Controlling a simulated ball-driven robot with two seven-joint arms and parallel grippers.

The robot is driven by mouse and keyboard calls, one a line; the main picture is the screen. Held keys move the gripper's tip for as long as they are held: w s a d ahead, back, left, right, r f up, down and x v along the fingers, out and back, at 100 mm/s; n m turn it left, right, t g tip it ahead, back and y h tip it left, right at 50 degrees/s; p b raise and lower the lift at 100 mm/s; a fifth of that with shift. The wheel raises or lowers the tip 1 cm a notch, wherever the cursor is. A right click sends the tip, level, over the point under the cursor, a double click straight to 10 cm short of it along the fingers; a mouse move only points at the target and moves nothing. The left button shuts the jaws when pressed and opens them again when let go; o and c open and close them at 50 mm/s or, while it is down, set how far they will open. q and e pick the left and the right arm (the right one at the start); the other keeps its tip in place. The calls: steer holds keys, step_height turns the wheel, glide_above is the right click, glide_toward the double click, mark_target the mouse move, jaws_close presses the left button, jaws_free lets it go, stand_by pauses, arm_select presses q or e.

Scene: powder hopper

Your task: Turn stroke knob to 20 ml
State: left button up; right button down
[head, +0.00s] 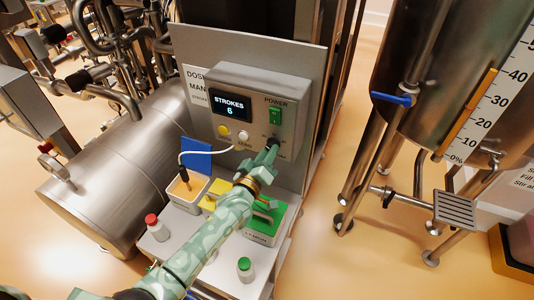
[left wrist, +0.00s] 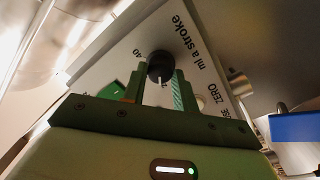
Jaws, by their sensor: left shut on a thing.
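The stroke knob (head: 274,142) is a small black knob at the lower right of the grey dosing control box (head: 262,97). In the left wrist view the black knob (left wrist: 160,65) sits between my green fingers, beside printed words reading "ml a stroke" and a mark "40". A pale line shows on its lower side; the number it points at cannot be read surely. My left gripper (head: 267,157) reaches up to the knob and is shut on it; its fingers also show in the left wrist view (left wrist: 159,86). The display (head: 230,104) reads "STROKES 6". My right gripper is not in view.
A green power switch (head: 275,116), a yellow button (head: 223,130) and a white button (head: 244,136) are on the box. Below stand trays, including a green one (head: 280,219), a red-capped bottle (head: 153,226) and a green-capped bottle (head: 245,269). A steel hopper (head: 410,70) stands right.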

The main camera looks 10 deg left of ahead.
arm_select(q)
steer(key=shift+n, duration=0.5)
steer(key=o, duration=1)
steer(key=shift+c, duration=0.2)
steer(key=v, duration=1.6)
steer(key=shift+s, duration=0.15)
